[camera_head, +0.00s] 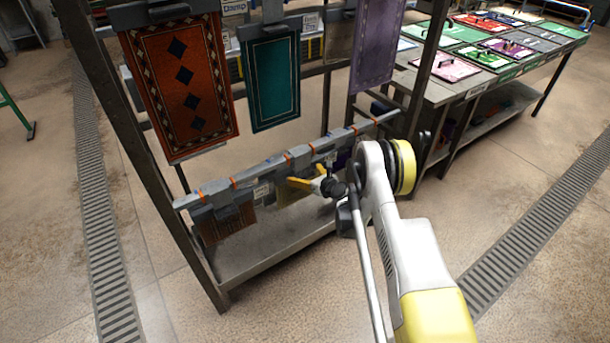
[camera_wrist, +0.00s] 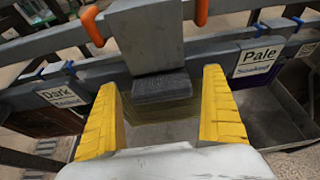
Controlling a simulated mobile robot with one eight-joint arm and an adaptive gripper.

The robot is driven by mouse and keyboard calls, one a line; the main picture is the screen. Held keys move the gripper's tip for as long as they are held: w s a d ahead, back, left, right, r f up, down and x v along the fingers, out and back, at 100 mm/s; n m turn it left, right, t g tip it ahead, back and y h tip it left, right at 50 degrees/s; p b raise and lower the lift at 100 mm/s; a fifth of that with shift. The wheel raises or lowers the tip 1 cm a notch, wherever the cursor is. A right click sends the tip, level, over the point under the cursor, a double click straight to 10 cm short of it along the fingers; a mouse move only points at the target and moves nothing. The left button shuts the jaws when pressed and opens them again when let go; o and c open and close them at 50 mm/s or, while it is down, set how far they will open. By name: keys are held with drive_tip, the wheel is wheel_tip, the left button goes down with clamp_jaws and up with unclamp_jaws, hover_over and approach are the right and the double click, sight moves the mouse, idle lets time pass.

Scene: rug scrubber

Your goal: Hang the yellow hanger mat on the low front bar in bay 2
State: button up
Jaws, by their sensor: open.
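The low front bar (camera_head: 250,177) runs across the front of the rack, with orange markers along it. In the wrist view, a grey hanger block (camera_wrist: 146,38) sits at this bar between two orange markers, with a dark grey clamp under it. A dull yellow mat (camera_wrist: 165,112) hangs below the clamp, partly hidden by my gripper. My gripper (camera_wrist: 160,82) is open, its yellow fingers on either side of the clamp and mat, with no clear grip on them. It also shows in the head view (camera_head: 305,183), just in front of the bar.
A reddish-brown mat (camera_head: 222,220) hangs at the bar's left part. Red (camera_head: 180,85), teal (camera_head: 272,80) and purple (camera_head: 378,45) mats hang above. A table (camera_head: 450,95) of mats stands right; floor in front is clear.

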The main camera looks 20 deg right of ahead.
sight(302, 153)
wheel_tip(302, 153, up, 10)
drive_tip(key=shift+f, duration=0.1)
drive_tip(key=shift+r, duration=0.5)
drive_tip(key=s+a+r+n+g, duration=0.1)
drive_tip(key=s+r+n, duration=0.25)
drive_tip(key=r, duration=0.35)
drive_tip(key=s+a+r+n+g, duration=0.1)
drive_tip(key=s+a+r+n, duration=0.1)
drive_tip(key=s+r+n, duration=0.3)
drive_tip(key=s+a+r+n, duration=0.1)
drive_tip(key=r+n, duration=0.2)
drive_tip(key=r, duration=0.5)
drive_tip(key=s+a+r+n+g+h, duration=0.1)
drive_tip(key=s+r+n, duration=0.3)
drive_tip(key=s, duration=0.3)
drive_tip(key=s+a+r+n+g+h, duration=0.1)
drive_tip(key=s+r+n, duration=0.2)
drive_tip(key=s+n, duration=0.35)
drive_tip(key=s+d+f+n+g+h, duration=0.1)
drive_tip(key=s+n, duration=0.4)
drive_tip(key=s, duration=0.7)
drive_tip(key=s+d+f+n+h, duration=0.1)
drive_tip(key=s+n, duration=0.4)
drive_tip(key=s, duration=0.7)
drive_tip(key=shift+d+g, duration=0.25)
drive_tip(key=shift+g, duration=0.15)
